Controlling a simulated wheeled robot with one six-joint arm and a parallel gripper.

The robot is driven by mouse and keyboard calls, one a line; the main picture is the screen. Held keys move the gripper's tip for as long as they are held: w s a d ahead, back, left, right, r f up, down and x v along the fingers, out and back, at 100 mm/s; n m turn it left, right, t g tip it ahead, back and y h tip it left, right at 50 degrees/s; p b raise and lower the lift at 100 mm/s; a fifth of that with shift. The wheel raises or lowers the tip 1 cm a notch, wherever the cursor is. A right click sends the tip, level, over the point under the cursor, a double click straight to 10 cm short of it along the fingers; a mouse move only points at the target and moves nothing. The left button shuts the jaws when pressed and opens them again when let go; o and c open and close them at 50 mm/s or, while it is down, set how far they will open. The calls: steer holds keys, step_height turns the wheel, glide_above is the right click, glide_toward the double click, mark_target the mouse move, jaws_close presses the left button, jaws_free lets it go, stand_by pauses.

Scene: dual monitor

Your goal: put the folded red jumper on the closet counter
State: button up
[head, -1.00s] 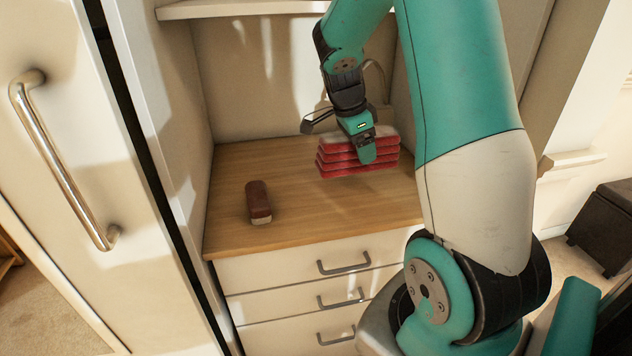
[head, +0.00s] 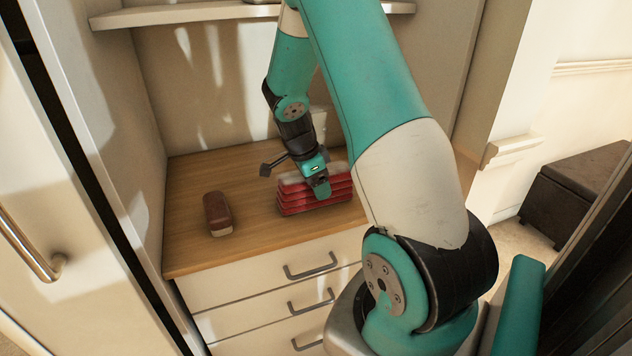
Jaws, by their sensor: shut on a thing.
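The folded red jumper (head: 292,198) is a stack of red layers with a paler top, seen over the right part of the wooden closet counter (head: 240,245). My gripper (head: 320,188) is shut on the jumper, with one finger in front of its near side. The other finger is hidden. The jumper is level and low over the counter; I cannot tell whether its underside touches the wood.
A dark red-brown brush-like object (head: 217,213) lies on the counter left of the jumper. Drawers with metal handles (head: 310,266) are below the counter. A shelf (head: 180,16) is above. A dark brown ottoman (head: 572,197) stands at the right. Bare wood lies between brush and jumper.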

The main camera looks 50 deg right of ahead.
steer(key=o, duration=1.1)
steer(key=shift+f, duration=0.1)
steer(key=v, duration=1.2)
steer(key=shift+w+a+r+n, duration=0.1)
steer(key=shift+a+r+n, duration=0.1)
steer(key=shift+a+n, duration=0.15)
steer(key=s+a+r+n+t+y, duration=0.1)
steer(key=s+a+r+n+y, duration=0.1)
steer(key=a+n, duration=0.75)
steer(key=s+a+r+n+t+y, duration=0.1)
steer(key=s+a+r+n+t, duration=0.1)
steer(key=a+n, duration=0.75)
steer(key=s+a+r+n+g+y, duration=0.1)
steer(key=s+a+n+y, duration=0.3)
steer(key=s+a+n, duration=0.8)
steer(key=s+a+r, duration=0.1)
steer(key=a, duration=0.2)
steer(key=shift+a+r, duration=0.4)
